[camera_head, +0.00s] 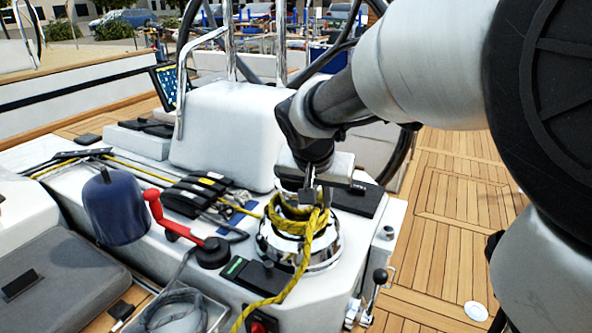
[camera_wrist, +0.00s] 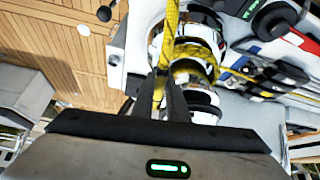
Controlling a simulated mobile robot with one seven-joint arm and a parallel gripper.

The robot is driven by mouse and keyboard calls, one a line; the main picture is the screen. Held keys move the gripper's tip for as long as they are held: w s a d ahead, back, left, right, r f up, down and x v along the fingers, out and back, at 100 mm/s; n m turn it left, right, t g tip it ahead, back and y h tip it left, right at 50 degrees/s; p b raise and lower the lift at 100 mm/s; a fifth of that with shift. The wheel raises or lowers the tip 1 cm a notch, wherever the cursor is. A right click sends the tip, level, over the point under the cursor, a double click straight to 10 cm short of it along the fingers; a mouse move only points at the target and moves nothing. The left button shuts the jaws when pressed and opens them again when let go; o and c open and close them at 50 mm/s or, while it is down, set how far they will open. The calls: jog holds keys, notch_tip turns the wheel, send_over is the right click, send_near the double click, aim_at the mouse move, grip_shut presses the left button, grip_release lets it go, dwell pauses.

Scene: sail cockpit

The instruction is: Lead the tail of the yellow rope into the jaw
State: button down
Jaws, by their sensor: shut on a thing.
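The yellow rope (camera_head: 301,262) comes along the deck from the left and wraps around the chrome winch (camera_head: 330,252). Its tail drops over the front of the winch toward the bottom edge. My gripper (camera_head: 312,198) points down over the winch top, its fingers shut on the rope. In the wrist view the narrow fingers (camera_wrist: 168,80) close on the yellow rope (camera_wrist: 170,30), which runs on past the tips, with the winch (camera_wrist: 205,72) just beyond. The jaw on the winch top is mostly hidden by rope and fingers, so I cannot tell whether rope lies in it.
A red-handled winch handle (camera_head: 167,218) lies left of the winch, near black rope clutches (camera_head: 196,194) and a dark blue covered drum (camera_head: 117,208). A white box-shaped housing (camera_head: 222,135) stands behind. A small lever (camera_head: 379,280) rises at right; open teak floor (camera_head: 440,205) lies beyond.

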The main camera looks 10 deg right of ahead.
jog(key=shift+s, duration=0.1)
jog(key=shift+a+f+m, duration=0.1)
jog(key=shift+a+m, duration=0.15)
jog(key=shift+m, duration=0.05)
jog(key=shift+s+a+m+g+h+b, duration=0.15)
jog(key=shift+a+m+g+h+b, duration=0.25)
jog(key=shift+a+m+h, duration=0.55)
jog(key=shift+a+m+y, duration=0.25)
jog(key=a+m, duration=0.2)
jog(key=shift+w+a+g+h, duration=0.2)
jog(key=shift+a+g+h, duration=0.1)
jog(key=shift+g+h, duration=0.1)
jog(key=c, duration=1.2)
grip_release()
jog(key=shift+d, duration=0.1)
jog(key=shift+r, duration=0.2)
